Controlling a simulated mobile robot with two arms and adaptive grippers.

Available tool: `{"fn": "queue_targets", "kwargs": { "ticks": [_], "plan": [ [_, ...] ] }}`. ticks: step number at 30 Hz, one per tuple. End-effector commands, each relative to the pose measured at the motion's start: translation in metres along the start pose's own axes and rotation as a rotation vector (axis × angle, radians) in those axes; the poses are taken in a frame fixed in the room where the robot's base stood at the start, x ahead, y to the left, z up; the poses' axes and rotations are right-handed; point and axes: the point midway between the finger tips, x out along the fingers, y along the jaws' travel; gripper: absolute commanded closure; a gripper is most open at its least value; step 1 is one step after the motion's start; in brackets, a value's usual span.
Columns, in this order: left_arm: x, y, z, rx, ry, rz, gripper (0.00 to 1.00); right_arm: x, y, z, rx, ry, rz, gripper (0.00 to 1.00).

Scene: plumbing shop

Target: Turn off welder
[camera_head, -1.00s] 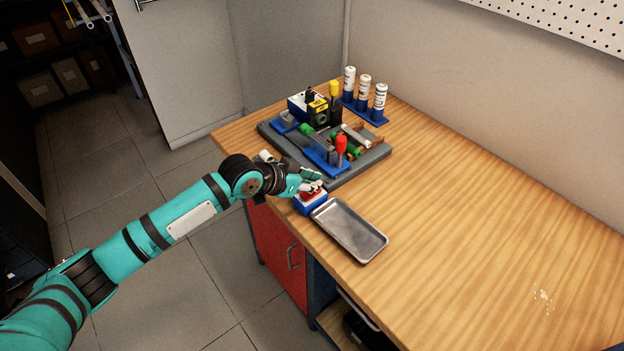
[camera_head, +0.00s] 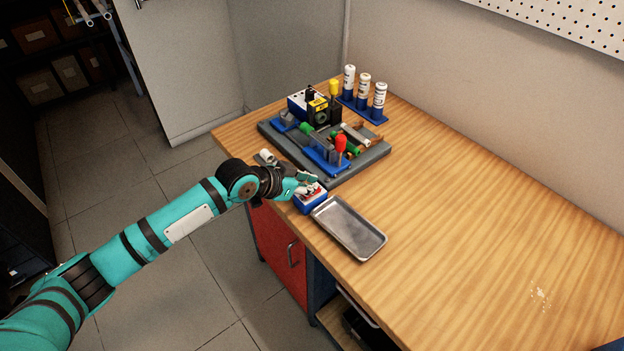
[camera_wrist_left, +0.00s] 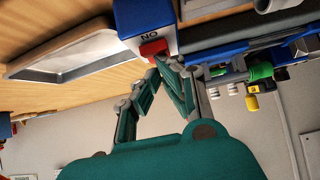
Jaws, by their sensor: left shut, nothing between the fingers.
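A small blue box with a white face (camera_head: 312,203) stands at the front edge of the bench. My left gripper (camera_head: 308,181) is at the top of the box, fingers shut and empty. In the left wrist view the fingertips (camera_wrist_left: 163,64) are close to the red switch; I cannot tell whether they touch it. A black device with a yellow label (camera_head: 320,108) stands on the grey board behind; I cannot tell whether it is the welder. My right gripper is not in view.
An empty metal tray (camera_head: 349,228) lies right beside the box. The grey board (camera_head: 367,158) holds blue holders, a red-handled tool and green-ended parts. Three white cylinders (camera_head: 364,90) stand in a blue rack behind. The right side of the wooden bench (camera_head: 470,220) is mostly clear.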

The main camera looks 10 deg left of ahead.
Motion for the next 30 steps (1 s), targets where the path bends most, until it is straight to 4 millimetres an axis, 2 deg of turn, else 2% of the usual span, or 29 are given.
{"fn": "queue_targets", "kwargs": {
  "ticks": [13,22,24,30],
  "plan": [
    [-0.005,0.0,-0.004,0.0,0.002,-0.001,1.0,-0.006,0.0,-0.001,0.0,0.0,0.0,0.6],
    [-0.029,0.001,-0.041,-0.003,0.002,-0.005,1.0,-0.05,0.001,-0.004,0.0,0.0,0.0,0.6],
    [-0.036,0.0,-0.035,0.0,0.003,-0.007,1.0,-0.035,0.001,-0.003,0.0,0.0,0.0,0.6],
    [-0.077,0.0,-0.045,0.001,0.004,-0.008,1.0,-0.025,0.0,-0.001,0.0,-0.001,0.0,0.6]
  ]
}}
